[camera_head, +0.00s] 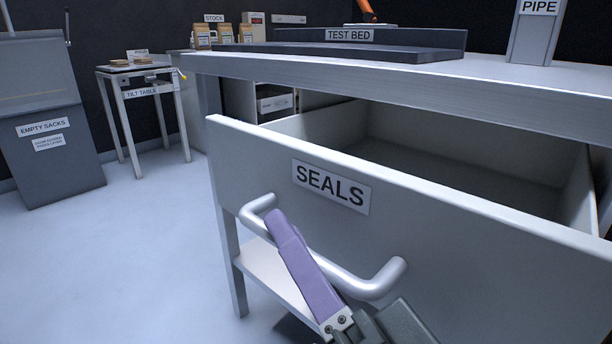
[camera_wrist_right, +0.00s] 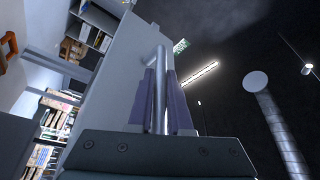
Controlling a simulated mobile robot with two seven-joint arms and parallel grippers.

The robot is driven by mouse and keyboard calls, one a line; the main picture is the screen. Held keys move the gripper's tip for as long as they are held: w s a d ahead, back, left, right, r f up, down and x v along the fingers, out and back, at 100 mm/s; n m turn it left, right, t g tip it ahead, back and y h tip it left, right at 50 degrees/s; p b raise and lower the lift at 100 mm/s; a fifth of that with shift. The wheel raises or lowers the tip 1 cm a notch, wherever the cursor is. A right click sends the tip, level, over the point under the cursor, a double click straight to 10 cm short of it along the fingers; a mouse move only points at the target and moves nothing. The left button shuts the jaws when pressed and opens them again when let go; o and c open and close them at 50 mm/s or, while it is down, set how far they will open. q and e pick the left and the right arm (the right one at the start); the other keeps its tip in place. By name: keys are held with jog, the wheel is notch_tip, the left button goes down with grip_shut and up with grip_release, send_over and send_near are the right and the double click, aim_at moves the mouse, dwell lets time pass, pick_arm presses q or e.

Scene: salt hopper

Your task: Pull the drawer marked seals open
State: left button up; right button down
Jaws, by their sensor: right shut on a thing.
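The drawer marked SEALS (camera_head: 450,222) stands well out from under the workbench, and the part of its inside that shows looks empty. Its silver bar handle (camera_head: 378,284) runs across the front below the label (camera_head: 331,187). My right gripper (camera_head: 278,222) has its purple fingers at the handle, towards its left end. In the right wrist view the handle bar (camera_wrist_right: 158,95) runs between the two purple fingers, and the right gripper (camera_wrist_right: 158,100) is shut on it. My left gripper is in neither view.
The workbench top (camera_head: 500,75) overhangs the drawer and carries a test bed (camera_head: 440,42) and a pipe stand (camera_head: 535,35). A tilt table (camera_head: 143,85) and an empty sacks bin (camera_head: 50,160) stand at the left. Floor (camera_head: 120,250) left of the drawer is clear.

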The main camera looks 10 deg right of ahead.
jog(key=s+a, duration=0.6)
jog(key=a, duration=0.1)
jog(key=shift+a, duration=0.4)
jog(key=shift+r, duration=0.1)
jog(key=c, duration=0.8)
grip_release()
jog(key=shift+c, duration=0.2)
jog(key=p+v, duration=0.1)
jog(key=v, duration=0.9)
